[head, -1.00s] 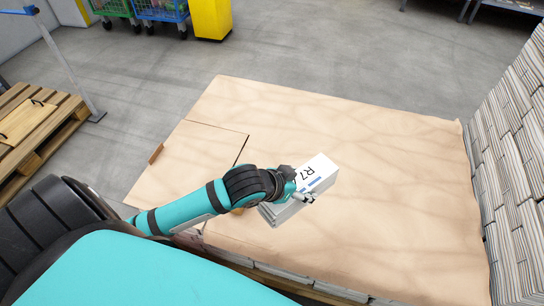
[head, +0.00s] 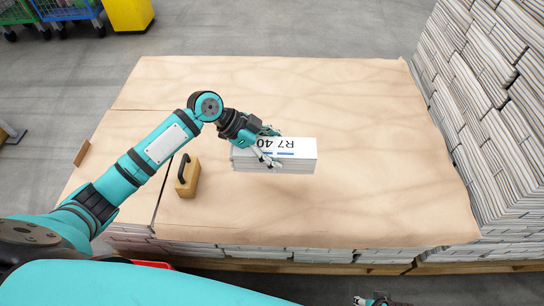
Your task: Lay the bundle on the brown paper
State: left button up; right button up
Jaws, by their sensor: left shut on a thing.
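The paper is a tan sheet covering a low layer of newspaper bundles. Part of my right gripper (head: 375,300) shows at the bottom edge, cut off by the frame; its jaws are unclear.
A wooden block with a black handle (head: 187,177) sits on the paper, left of the bundle. A small brown block (head: 82,153) lies at the paper's left edge. Tall newspaper stacks (head: 485,120) stand along the right. The paper's far and right areas are clear.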

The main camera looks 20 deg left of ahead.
pick_arm(q)
jog(key=shift+r, duration=0.25)
jog(key=shift+p, duration=0.3)
jog(key=shift+f, duration=0.25)
notch_tip(320, 180, down, 5)
jog(key=b, duration=0.3)
jog(key=shift+b, duration=0.35)
jog(key=shift+f+b, duration=0.7)
jog(key=shift+f, duration=0.45)
pick_arm(e)
notch_tip(320, 180, up, 14)
jog(key=t, duration=0.1)
jog(key=shift+s+d, duration=0.2)
jog(key=shift+s, duration=0.25)
jog(key=shift+r, duration=0.15)
pick_arm(q)
jog(key=shift+f+b, duration=0.35)
jog(key=shift+f, duration=0.2)
pick_arm(e)
jog(key=shift+f, duration=0.4)
